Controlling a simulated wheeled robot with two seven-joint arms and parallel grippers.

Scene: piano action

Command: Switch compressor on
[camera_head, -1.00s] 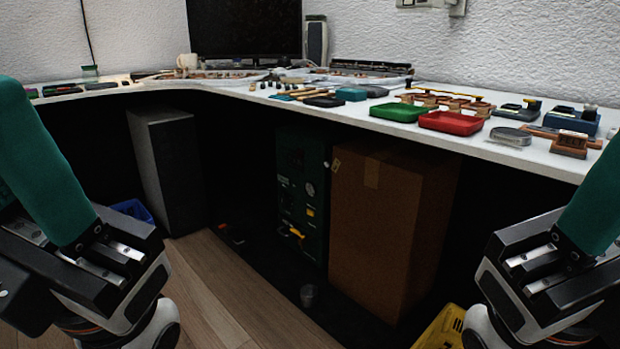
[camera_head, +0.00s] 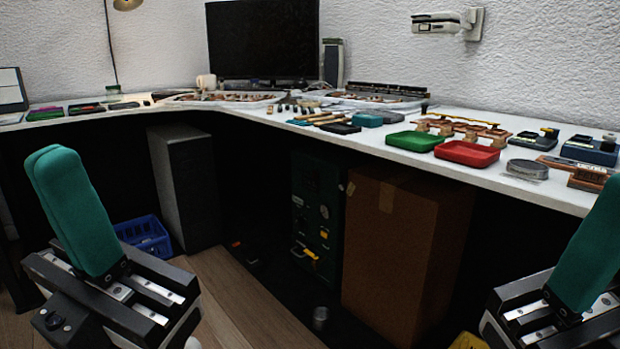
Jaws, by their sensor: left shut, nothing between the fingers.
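The compressor appears to be the dark green cabinet (camera_head: 307,208) under the desk, with a round gauge, small labels and a yellow handle-like part (camera_head: 309,253) on its front. Its switch is too small to tell. My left gripper (camera_head: 62,160) is at the lower left, its teal fingers together and empty, well apart from the cabinet. My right gripper (camera_head: 612,190) is at the right edge, partly cut off by the frame; whether its fingers are open or shut does not show.
A cardboard box (camera_head: 395,250) stands right of the cabinet under the white desk (camera_head: 370,143). A grey cabinet (camera_head: 184,187) and a blue crate (camera_head: 146,234) stand to the left. A small metal cup (camera_head: 320,318) is on the floor. Wooden floor in front is clear.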

